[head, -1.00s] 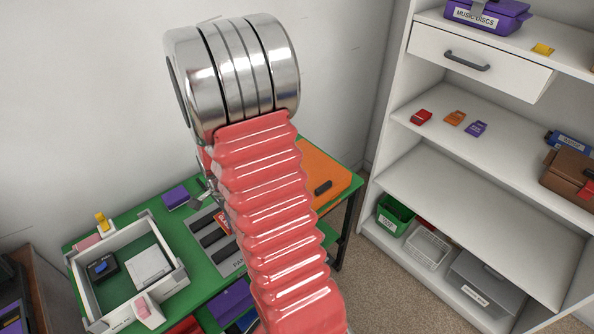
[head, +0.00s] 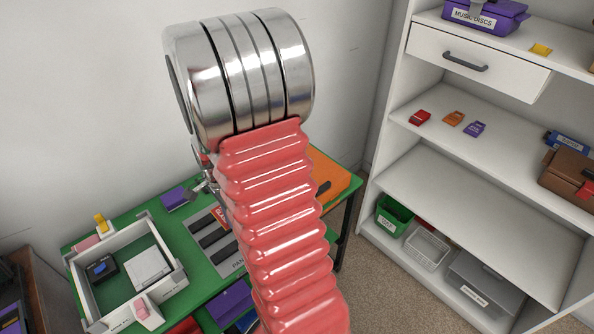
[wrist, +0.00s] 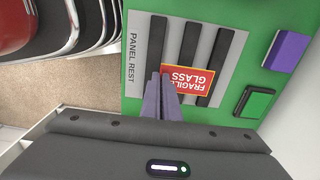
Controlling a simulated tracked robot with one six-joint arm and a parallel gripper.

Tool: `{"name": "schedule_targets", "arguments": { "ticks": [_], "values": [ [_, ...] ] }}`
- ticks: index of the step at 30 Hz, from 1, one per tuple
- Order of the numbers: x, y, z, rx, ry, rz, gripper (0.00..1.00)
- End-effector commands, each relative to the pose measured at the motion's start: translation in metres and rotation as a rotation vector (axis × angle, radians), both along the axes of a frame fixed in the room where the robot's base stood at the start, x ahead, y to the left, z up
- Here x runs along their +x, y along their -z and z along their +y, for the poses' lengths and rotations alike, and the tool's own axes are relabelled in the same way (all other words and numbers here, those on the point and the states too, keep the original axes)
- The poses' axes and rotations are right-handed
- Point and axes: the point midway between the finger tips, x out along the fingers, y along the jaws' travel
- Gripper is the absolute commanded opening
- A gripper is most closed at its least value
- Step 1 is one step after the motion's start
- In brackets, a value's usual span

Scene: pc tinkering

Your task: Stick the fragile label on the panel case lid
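The fragile label (wrist: 187,80) is a red card reading FRAGILE GLASS. It appears to lie on the grey panel rest (wrist: 133,70), over its black bars. In the head view, a bit of red label (head: 221,215) shows beside my arm. My gripper (wrist: 161,76) has its two purple-grey fingers close together, with nothing visible between them. In the wrist view they overlap the label's left edge. An orange case (head: 333,180) with a dark handle, possibly the panel case, is partly hidden behind my arm.
A white tray (head: 172,272) with small parts stands on the green table's left. A purple block (head: 174,198) lies near the wall. Purple and red items sit at the front. A white shelf unit (head: 470,180) with bins stands right.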

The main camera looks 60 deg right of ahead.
Motion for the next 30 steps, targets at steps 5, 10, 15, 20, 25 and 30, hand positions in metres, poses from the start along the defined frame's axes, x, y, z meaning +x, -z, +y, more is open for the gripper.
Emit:
{"name": "schedule_targets", "arguments": {
  "ticks": [5,10,15,20,25,30],
  "values": [
    [0.0,-0.01,0.0,0.0,0.0,-0.001,0.0],
    [0.0,-0.015,0.0,0.0,0.0,0.0,0.0],
    [0.0,-0.015,0.0,0.0,0.0,0.0,0.0],
    [0.001,-0.015,0.001,0.0,-0.012,0.0,0.0],
    [0.015,-0.018,0.01,0.0,-0.125,-0.001,0.0],
    [0.043,-0.026,0.032,0.0,-0.375,-0.001,0.0]
  ]
}}
